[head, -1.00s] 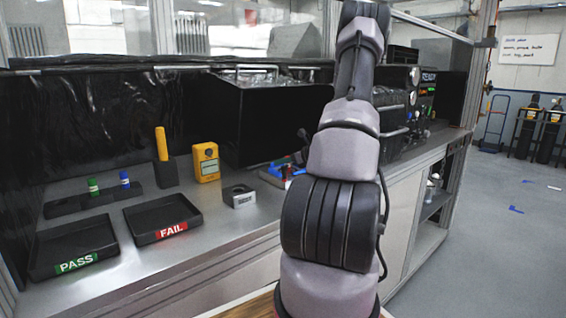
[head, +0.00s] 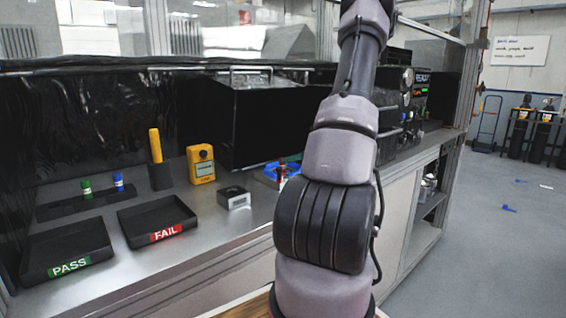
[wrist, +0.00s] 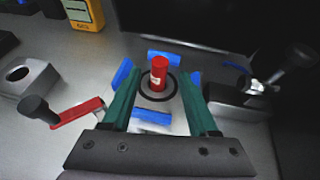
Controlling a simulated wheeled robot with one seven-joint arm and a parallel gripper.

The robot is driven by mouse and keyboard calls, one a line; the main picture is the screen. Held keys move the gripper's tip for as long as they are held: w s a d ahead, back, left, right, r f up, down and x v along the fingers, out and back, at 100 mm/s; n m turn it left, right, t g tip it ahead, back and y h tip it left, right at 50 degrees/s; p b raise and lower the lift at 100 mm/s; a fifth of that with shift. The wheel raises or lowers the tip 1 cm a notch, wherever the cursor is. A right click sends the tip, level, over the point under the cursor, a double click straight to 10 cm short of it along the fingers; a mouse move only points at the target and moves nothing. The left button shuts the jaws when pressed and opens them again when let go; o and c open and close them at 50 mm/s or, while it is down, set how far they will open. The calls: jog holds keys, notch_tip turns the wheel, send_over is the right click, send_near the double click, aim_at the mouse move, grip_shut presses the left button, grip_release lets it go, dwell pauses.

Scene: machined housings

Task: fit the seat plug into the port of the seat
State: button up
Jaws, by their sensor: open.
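The red plug (wrist: 159,76), a cylinder with a small pale label, stands upright inside a dark ring between blue blocks (wrist: 165,58) in the wrist view. The head view shows it (head: 281,173) just left of my arm. My gripper (wrist: 158,88) is open, its green fingers on either side of the plug, with visible gaps to it.
A red-handled clamp with a black knob (wrist: 38,108) lies left of the plug, and another black-knobbed clamp (wrist: 290,65) is at right. A yellow meter (head: 201,164) stands behind the seat. PASS (head: 70,267) and FAIL (head: 165,235) trays are at left. A dark box stands behind.

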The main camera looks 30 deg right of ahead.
jog(key=s+a+r+n+g+y, duration=0.1)
jog(key=s+a+r+n+g, duration=0.1)
jog(key=a+r+n, duration=0.35)
jog(key=s+a+r+n+g+y, duration=0.1)
jog(key=s+a+r+n+g, duration=0.15)
jog(key=a, duration=0.65)
jog(key=s+a+r+n+g+y, duration=0.1)
jog(key=s+a+r+n+g, duration=0.1)
jog(key=a+r+n, duration=0.4)
jog(key=s+a+r+n+h, duration=0.2)
jog(key=s+a+r+n, duration=0.2)
jog(key=s, duration=0.5)
jog(key=s+a+r+n+h, duration=0.3)
jog(key=s+a+r+n, duration=0.1)
jog(key=s+a+n, duration=0.4)
jog(key=n, duration=0.2)
jog(key=shift+s+r+n+t, duration=0.2)
jog(key=shift+s+n+t, duration=0.1)
jog(key=shift+s+t, duration=0.1)
